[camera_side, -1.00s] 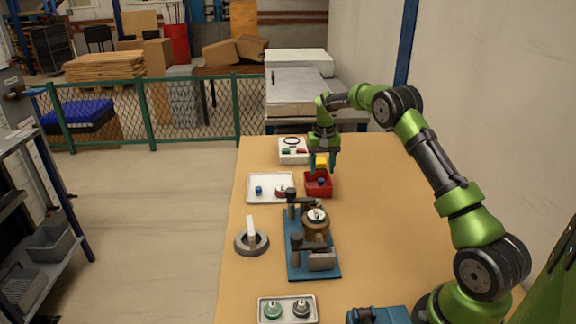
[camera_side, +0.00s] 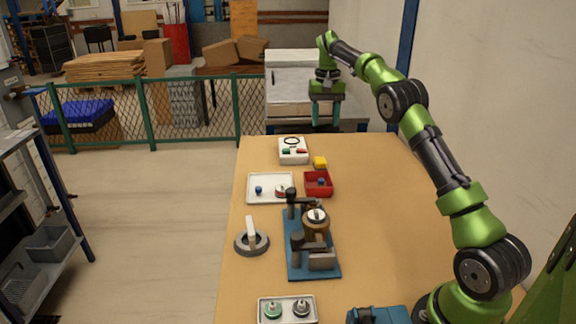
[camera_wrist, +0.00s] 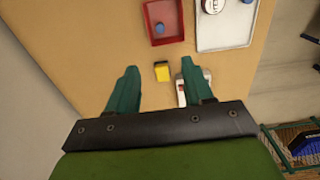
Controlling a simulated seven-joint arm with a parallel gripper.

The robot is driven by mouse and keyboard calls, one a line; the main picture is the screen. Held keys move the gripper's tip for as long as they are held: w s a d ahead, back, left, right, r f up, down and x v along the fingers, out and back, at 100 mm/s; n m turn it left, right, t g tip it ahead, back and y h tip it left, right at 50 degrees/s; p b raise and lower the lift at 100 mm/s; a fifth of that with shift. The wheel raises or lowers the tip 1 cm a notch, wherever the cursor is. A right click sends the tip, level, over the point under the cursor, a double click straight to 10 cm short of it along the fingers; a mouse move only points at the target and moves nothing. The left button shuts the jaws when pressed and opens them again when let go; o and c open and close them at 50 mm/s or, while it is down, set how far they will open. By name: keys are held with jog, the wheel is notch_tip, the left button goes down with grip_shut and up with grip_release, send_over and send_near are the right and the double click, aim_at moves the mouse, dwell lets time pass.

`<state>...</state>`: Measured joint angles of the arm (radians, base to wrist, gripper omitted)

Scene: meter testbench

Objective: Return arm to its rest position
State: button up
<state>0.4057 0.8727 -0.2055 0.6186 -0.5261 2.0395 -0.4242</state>
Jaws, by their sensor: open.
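My gripper (camera_side: 326,112) is raised above the far end of the table, with its fingers pointing down. In the wrist view my gripper (camera_wrist: 155,82) shows two green fingers spread apart with nothing held between them. The wooden table (camera_side: 385,200) lies below it. A yellow block (camera_side: 320,162) sits on the table beside the red tray (camera_side: 318,190). The yellow block also shows in the wrist view (camera_wrist: 162,71), well below the fingers.
The red tray holds a blue piece (camera_side: 321,181). A white tray (camera_side: 270,198), a white box with buttons (camera_side: 293,158), a blue clamp fixture (camera_side: 299,262), a grey round base with a handle (camera_side: 252,242) and a front tray (camera_side: 288,318) stand nearby. The table's right side is clear.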

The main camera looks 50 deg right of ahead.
jog(key=shift+r, duration=0.45)
jog(key=s+a+r+n+t+y, duration=0.1)
jog(key=s+a+n+t, duration=0.4)
jog(key=s+a, duration=2.1)
jog(key=a+t+y, duration=0.1)
jog(key=a+t, duration=0.1)
jog(key=a, duration=0.1)
jog(key=shift+s+r, duration=0.15)
jog(key=shift+r, duration=0.2)
